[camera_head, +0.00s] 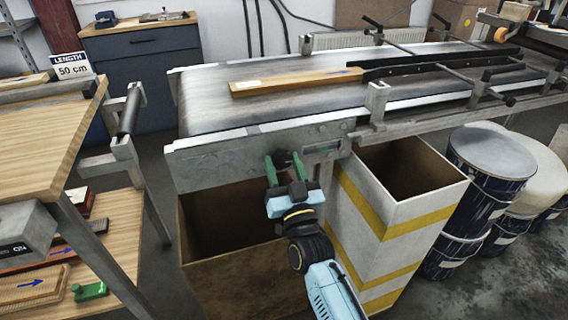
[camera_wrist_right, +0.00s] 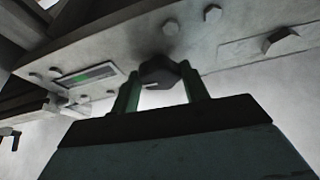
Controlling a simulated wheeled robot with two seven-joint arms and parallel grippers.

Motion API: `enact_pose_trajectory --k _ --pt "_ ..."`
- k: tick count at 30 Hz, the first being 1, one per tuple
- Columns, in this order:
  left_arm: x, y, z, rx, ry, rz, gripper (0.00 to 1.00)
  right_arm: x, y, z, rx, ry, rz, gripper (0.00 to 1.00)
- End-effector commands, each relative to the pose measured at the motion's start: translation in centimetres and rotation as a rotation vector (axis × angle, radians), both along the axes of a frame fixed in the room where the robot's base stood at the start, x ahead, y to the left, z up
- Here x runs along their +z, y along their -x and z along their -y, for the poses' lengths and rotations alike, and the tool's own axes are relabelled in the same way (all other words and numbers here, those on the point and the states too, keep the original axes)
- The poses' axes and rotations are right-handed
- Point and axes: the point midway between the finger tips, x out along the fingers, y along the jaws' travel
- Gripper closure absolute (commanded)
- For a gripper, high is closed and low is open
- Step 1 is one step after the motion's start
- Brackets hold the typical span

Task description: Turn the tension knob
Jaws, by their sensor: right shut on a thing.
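The tension knob (camera_head: 284,159) is a dark knob on the front side plate of the conveyor, near its left end. My right gripper (camera_head: 284,168) reaches up to it, with one green finger on each side, and is shut on it. In the right wrist view the dark knob (camera_wrist_right: 160,73) sits between the two green fingers (camera_wrist_right: 162,90), under the grey plate. A green indicator strip (camera_head: 323,149) lies on the plate just right of the knob; it also shows in the right wrist view (camera_wrist_right: 88,75). My left gripper is out of view.
A wooden board (camera_head: 290,83) lies on the conveyor belt (camera_head: 210,100). An open brown bin (camera_head: 235,275) stands below the knob, and a white bin with yellow stripes (camera_head: 410,210) is right of it. Drums (camera_head: 485,185) stand at the right, a wooden workbench (camera_head: 40,130) at the left.

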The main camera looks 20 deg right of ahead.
Motion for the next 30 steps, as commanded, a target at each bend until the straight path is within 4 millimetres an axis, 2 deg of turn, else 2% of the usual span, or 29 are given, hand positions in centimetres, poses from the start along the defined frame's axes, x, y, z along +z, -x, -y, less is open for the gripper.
enact_pose_trajectory --k 10,11,15,25,28,30 --pt "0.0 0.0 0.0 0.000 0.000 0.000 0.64 -0.1 0.0 0.0 0.001 -0.003 -0.002 0.78" --pt "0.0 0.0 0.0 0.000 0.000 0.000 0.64 -0.1 0.0 0.0 0.001 -0.002 -0.002 0.51" --pt "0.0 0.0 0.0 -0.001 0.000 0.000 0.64 -0.1 0.0 0.0 0.001 -0.002 -0.001 0.33" --pt "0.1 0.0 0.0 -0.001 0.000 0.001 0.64 -0.1 0.2 0.0 0.001 -0.001 -0.002 0.33" --pt "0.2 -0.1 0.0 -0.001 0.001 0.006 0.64 -0.5 1.1 0.0 0.000 0.000 -0.003 0.33" --pt "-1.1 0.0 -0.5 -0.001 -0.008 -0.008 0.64 -0.9 2.1 0.0 0.000 0.000 -0.005 0.33"
